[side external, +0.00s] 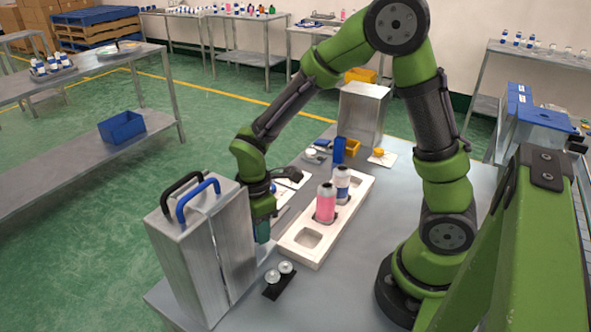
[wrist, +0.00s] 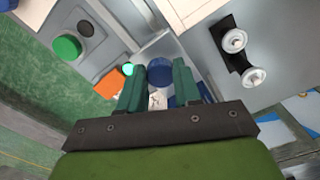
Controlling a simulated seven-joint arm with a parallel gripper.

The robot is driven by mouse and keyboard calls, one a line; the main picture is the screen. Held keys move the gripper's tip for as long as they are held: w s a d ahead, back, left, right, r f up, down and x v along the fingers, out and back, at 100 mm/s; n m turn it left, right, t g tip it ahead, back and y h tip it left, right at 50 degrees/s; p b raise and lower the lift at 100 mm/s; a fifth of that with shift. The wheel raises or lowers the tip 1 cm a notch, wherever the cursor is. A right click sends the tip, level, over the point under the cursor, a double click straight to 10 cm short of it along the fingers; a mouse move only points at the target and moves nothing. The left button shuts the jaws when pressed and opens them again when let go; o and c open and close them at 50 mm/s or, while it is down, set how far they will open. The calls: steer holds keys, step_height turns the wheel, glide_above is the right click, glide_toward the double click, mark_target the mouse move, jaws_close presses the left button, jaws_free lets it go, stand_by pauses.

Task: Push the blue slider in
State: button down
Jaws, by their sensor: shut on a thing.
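The blue slider (wrist: 160,72) shows in the wrist view as a round blue knob between my two teal fingers. My gripper (wrist: 159,88) is shut on it. In the side external view my gripper (side external: 263,232) points down at the right face of a metal machine (side external: 190,262), low near the table. The slider cannot be made out there, hidden by my fingers and the machine. In the wrist view a green button (wrist: 67,47), a small lit green lamp (wrist: 128,69) and an orange square (wrist: 108,83) lie left of my fingers.
A blue handle (side external: 199,187) and a black handle (side external: 180,183) top the machine. A white tray (side external: 305,262) with a pink bottle (side external: 325,205) and a white bottle (side external: 342,185) stands right of my gripper. A black holder (side external: 271,291) with two round silver pieces lies in front.

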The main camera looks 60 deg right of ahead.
steer(key=shift+a, duration=0.35)
steer(key=c, duration=1.1)
jaws_free()
steer(key=o, duration=0.3)
steer(key=shift+d, duration=0.1)
steer(key=shift+r, duration=0.1)
step_height(320, 180, up, 17)
steer(key=shift+f, duration=0.15)
